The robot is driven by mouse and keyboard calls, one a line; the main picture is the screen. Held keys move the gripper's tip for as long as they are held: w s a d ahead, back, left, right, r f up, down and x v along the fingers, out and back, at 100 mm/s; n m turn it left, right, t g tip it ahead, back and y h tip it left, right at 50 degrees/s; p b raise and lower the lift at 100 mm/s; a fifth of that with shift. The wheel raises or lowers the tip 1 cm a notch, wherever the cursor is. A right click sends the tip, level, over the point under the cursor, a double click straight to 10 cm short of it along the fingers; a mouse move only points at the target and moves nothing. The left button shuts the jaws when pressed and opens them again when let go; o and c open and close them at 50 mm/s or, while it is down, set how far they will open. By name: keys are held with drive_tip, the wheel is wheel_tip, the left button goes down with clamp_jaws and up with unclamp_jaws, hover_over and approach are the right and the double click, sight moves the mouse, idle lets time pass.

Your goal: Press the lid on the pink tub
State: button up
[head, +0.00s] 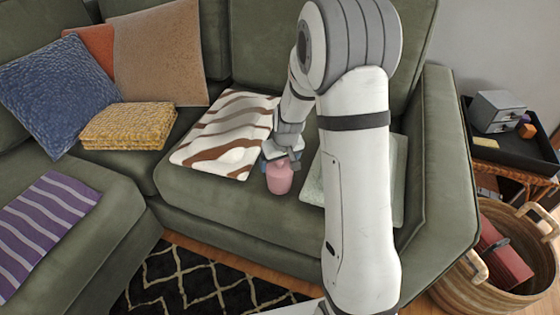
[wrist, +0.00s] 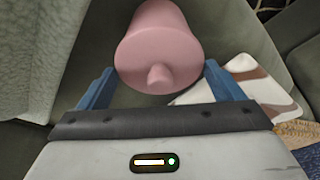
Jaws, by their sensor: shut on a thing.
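The pink tub (head: 279,181) stands upright on the green sofa seat, between a striped cloth and a pale cushion. Its pink lid (wrist: 140,62) has a small round knob and faces my wrist camera. The tub's side (wrist: 158,18) shows beyond the lid in the wrist view. My gripper (head: 280,160) is over the tub from above. Its blue fingers (wrist: 158,68) are on both sides of the lid's edge, shut on the lid. Lid and tub look in line, but I cannot tell whether the lid sits fully down. My gripper hides part of the lid in the head view.
The striped brown and white cloth (head: 228,135) lies left of the tub. A pale cushion (head: 397,170) is close on the right, partly behind my arm. A folded yellow blanket (head: 128,126) lies farther left. The seat in front of the tub is clear.

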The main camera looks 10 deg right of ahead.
idle(0.3)
drive_tip(key=o, duration=0.7)
drive_tip(key=shift+o, duration=0.2)
drive_tip(key=shift+r, duration=0.1)
drive_tip(key=shift+r+p, duration=2.45)
drive_tip(key=shift+r, duration=1)
drive_tip(key=shift+c, duration=0.4)
